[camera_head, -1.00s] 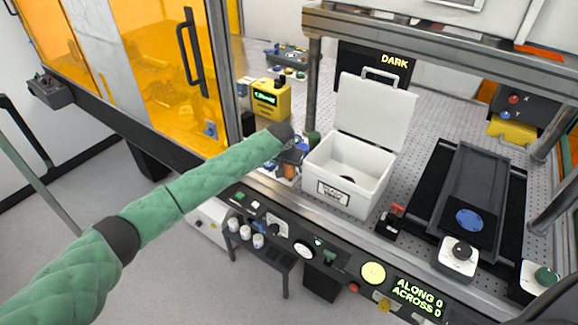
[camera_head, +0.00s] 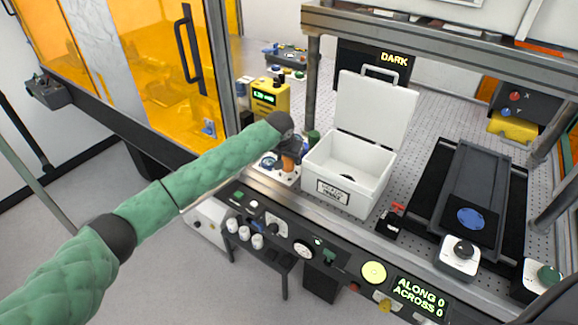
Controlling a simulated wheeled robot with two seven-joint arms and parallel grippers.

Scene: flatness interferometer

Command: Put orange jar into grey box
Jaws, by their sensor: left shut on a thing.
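The orange jar (camera_head: 288,164) shows as a small orange patch just left of the box. My left gripper (camera_head: 289,155) points down and is shut on it; the fingers are small and dark, and partly hidden by my wrist. The pale grey-white box (camera_head: 334,190) stands just right of the gripper with its lid (camera_head: 376,112) raised open and a label on its front. A dark round thing shows on the box floor. The jar is outside the box, beside its left wall. My right gripper is not in view.
A white tray (camera_head: 266,170) with small items sits under my left gripper. A yellow device (camera_head: 270,97) stands behind it. A black stage (camera_head: 470,200) lies to the right. A metal frame post (camera_head: 314,85) rises behind the box.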

